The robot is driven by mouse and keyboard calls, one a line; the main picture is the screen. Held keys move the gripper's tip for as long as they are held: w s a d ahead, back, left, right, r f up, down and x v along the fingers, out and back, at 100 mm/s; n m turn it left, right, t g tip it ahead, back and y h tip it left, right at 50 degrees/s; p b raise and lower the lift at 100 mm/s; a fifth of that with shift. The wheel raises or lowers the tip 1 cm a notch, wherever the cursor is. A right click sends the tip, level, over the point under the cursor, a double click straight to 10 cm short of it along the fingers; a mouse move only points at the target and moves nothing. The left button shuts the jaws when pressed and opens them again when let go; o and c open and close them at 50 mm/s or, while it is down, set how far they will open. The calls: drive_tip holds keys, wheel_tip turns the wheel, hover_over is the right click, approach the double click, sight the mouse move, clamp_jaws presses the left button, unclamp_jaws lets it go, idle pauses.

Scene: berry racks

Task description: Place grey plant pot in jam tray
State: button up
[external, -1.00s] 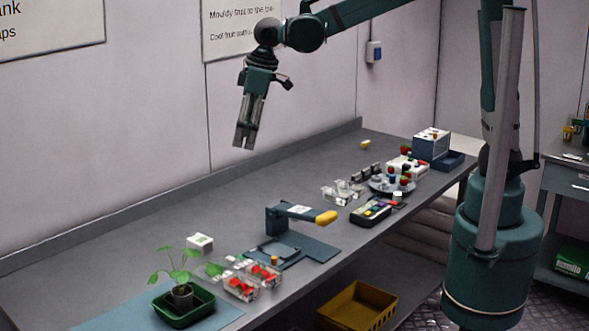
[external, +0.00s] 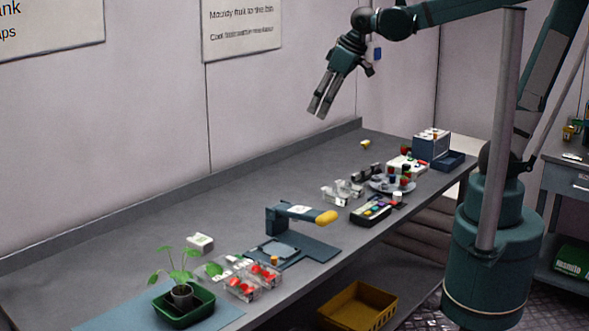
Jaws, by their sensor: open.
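The grey plant pot (external: 182,295) holds a leafy green seedling. It stands upright in a dark green tray (external: 203,311) at the near left end of the bench. My gripper (external: 319,109) is open and empty, high above the back of the bench, pointing down and to the left. It is far from the pot. No tray carries a readable jam label. A dark tray with small coloured items (external: 369,213) lies near the bench's right edge, and a blue tray (external: 450,160) is at the far end.
Clear punnets with red berries (external: 243,285) stand close to the pot's right. A dark blue stand with a yellow-tipped arm (external: 290,214) is mid-bench. A plate with small items (external: 385,184) is farther back. The bench's rear strip (external: 250,175) is clear.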

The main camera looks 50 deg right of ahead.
drive_tip(key=s+d+f+m+t, duration=0.1)
drive_tip(key=s+d+f+m, duration=0.1)
drive_tip(key=s+d, duration=0.4)
drive_tip(key=s+d+f+m+t+h, duration=0.1)
drive_tip(key=s+d+f+m, duration=0.1)
drive_tip(key=s+d, duration=0.4)
drive_tip(key=d+f, duration=0.1)
drive_tip(key=d, duration=0.4)
drive_tip(key=shift+s+h, duration=0.3)
drive_tip(key=shift+s, duration=0.05)
